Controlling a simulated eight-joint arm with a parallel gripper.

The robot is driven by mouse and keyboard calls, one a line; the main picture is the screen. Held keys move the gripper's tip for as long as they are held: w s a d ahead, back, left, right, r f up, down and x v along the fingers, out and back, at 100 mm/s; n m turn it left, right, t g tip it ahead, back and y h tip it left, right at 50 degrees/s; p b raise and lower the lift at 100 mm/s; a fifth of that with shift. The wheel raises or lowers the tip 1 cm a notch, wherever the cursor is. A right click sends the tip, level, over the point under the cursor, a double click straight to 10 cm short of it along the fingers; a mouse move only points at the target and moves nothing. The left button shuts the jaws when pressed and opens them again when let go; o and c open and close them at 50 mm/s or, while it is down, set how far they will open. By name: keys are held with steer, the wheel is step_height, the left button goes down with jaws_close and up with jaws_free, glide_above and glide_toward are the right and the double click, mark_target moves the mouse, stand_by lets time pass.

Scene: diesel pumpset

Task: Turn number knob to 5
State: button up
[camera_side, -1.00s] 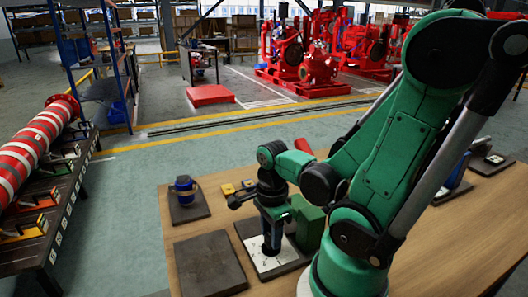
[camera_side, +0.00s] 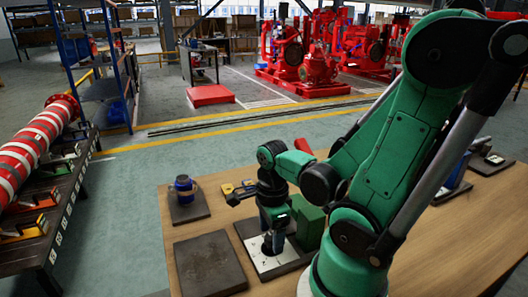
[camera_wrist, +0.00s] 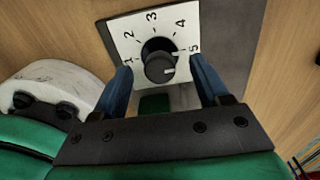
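The number knob (camera_wrist: 160,66) is black and round with a small white mark. It sits on a white dial plate (camera_wrist: 125,45) with numbers 1 to 5 around it. In the wrist view the white mark is on the knob's right side, roughly toward the 5 side. My gripper (camera_wrist: 161,70) has its two blue fingers apart, one on each side of the knob, with visible gaps. In the side view my gripper (camera_side: 273,238) points down over the dial plate (camera_side: 268,264), and the knob is mostly hidden there.
A dark square plate (camera_side: 210,264) lies left of the dial on the wooden table (camera_side: 420,250). A blue knob or valve (camera_side: 185,188) stands on another plate behind it. A green block (camera_side: 310,226) is close on the right. Yellow buttons (camera_side: 229,188) are farther back.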

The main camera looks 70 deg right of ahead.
mark_target(271, 236)
stand_by(0.3)
steer(key=shift+r, duration=2.8)
steer(key=shift+w+a+n, duration=0.1)
steer(key=shift+w+n, duration=0.35)
steer(key=shift+n, duration=0.55)
steer(key=w+a+r+n+t, duration=0.2)
steer(key=w+n, duration=0.3)
steer(key=n, duration=0.7)
steer(key=w+a+r+n+t, duration=0.2)
steer(key=w+a+n+t, duration=0.3)
steer(key=n, duration=0.8)
steer(key=shift+w+r, duration=0.15)
steer(key=shift+r, duration=0.15)
